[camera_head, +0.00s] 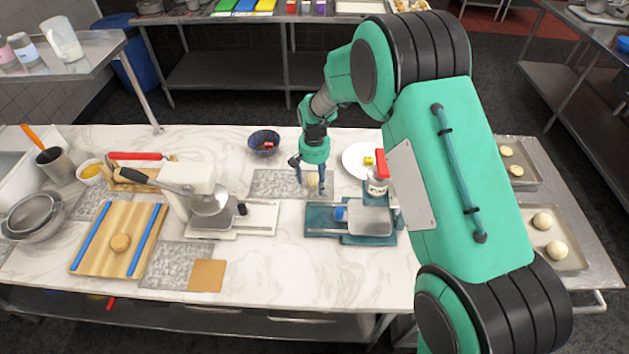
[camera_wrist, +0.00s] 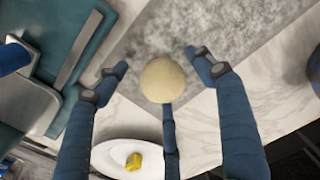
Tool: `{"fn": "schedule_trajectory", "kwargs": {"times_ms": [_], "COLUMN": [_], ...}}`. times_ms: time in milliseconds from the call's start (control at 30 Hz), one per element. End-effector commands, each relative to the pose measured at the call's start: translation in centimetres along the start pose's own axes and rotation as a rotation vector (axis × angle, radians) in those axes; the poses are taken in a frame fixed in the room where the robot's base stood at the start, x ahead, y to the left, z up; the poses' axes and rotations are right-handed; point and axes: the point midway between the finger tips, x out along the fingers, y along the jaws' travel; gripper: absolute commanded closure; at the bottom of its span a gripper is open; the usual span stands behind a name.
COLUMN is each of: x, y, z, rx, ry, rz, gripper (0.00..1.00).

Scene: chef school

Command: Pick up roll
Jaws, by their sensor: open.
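The roll (camera_wrist: 163,80) is a round, pale dough-coloured ball. In the wrist view it lies at the edge of a grey speckled mat (camera_wrist: 205,28), between my open fingers. My gripper (camera_wrist: 160,68) has blue fingers spread on both sides of the roll, with a gap on each side. A third blue finger reaches up to the roll's lower edge; I cannot tell if it touches. In the head view my gripper (camera_head: 310,172) points down over the mat, and the roll (camera_head: 312,181) shows small and partly covered between the fingers.
A white plate (camera_head: 352,164) with a yellow piece stands right of my gripper. A blue bowl (camera_head: 264,143) is behind left, and a teal scale (camera_head: 325,222) is in front. Trays (camera_head: 575,262) of rolls are right.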

Motion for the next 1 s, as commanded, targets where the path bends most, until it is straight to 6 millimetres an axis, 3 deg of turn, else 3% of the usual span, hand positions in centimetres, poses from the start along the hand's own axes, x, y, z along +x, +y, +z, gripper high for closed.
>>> {"fn": "schedule_trajectory", "kwargs": {"times_ms": [167, 400, 433, 800, 1000], "x": [0.0, 0.0, 0.0, -0.1, -1.1], "y": [0.0, 0.0, 0.0, 0.0, 0.0], "z": [0.0, 0.0, 0.0, 0.0, -0.1], "rx": [0.000, 0.000, 0.000, 0.000, 0.000], "ry": [0.000, 0.000, 0.000, 0.000, 0.001], "rz": [0.000, 0.000, 0.000, 0.000, -0.001], "gripper": [0.31, 0.77, 0.80, 0.80, 0.80]}}
